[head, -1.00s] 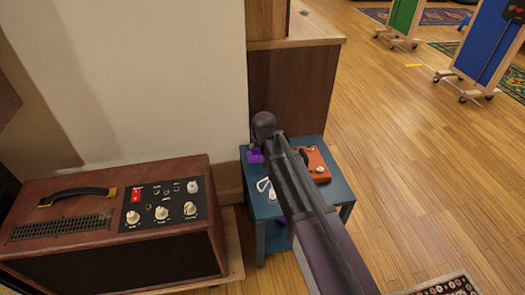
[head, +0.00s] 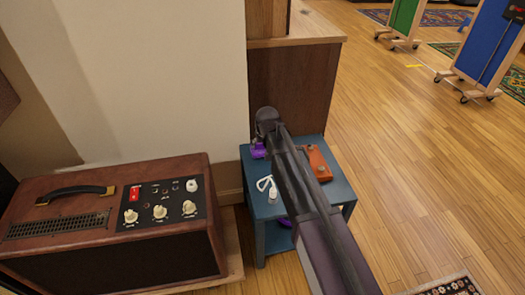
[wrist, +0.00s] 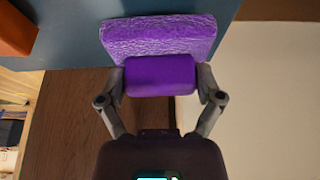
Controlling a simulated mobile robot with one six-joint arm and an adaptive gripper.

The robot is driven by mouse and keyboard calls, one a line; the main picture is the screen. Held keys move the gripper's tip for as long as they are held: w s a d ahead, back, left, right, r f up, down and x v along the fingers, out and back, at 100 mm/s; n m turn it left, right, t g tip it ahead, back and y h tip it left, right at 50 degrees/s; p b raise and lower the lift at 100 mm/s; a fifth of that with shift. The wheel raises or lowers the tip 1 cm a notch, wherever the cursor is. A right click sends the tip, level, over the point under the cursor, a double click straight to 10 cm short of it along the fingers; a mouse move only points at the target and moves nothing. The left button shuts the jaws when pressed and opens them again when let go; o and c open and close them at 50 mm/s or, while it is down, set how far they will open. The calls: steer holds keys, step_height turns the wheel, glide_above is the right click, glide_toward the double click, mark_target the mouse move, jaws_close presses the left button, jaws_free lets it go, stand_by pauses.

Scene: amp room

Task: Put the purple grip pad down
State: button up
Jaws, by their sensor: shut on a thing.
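The purple grip pad (wrist: 158,36) is between the fingers of my gripper (wrist: 160,77) in the wrist view. Its smooth near part sits between the two fingers, and a wider, textured part extends beyond. My gripper is shut on it. In the head view, a bit of the purple pad (head: 258,151) shows beside my arm's end, over the back left of the small blue table (head: 340,190). My arm hides much of the gripper there. I cannot tell whether the pad touches the tabletop.
An orange box (head: 318,165) lies on the table's right side, partly behind my arm. A white cable (head: 267,184) lies at front left. Another purple thing (head: 284,222) shows below the tabletop. A brown amplifier (head: 110,225) stands left. A wooden cabinet (head: 290,95) stands behind.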

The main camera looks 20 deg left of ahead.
steer(key=shift+f+b, duration=0.85)
steer(key=shift+f, duration=0.3)
steer(key=shift+f, duration=0.2)
steer(key=o, duration=0.7)
steer(key=shift+r, duration=0.1)
steer(key=shift+o, duration=0.2)
steer(key=p+v, duration=1.1)
steer(key=v, duration=0.1)
steer(key=shift+d+r, duration=0.1)
steer(key=shift+r, duration=0.05)
steer(key=shift+d, duration=0.15)
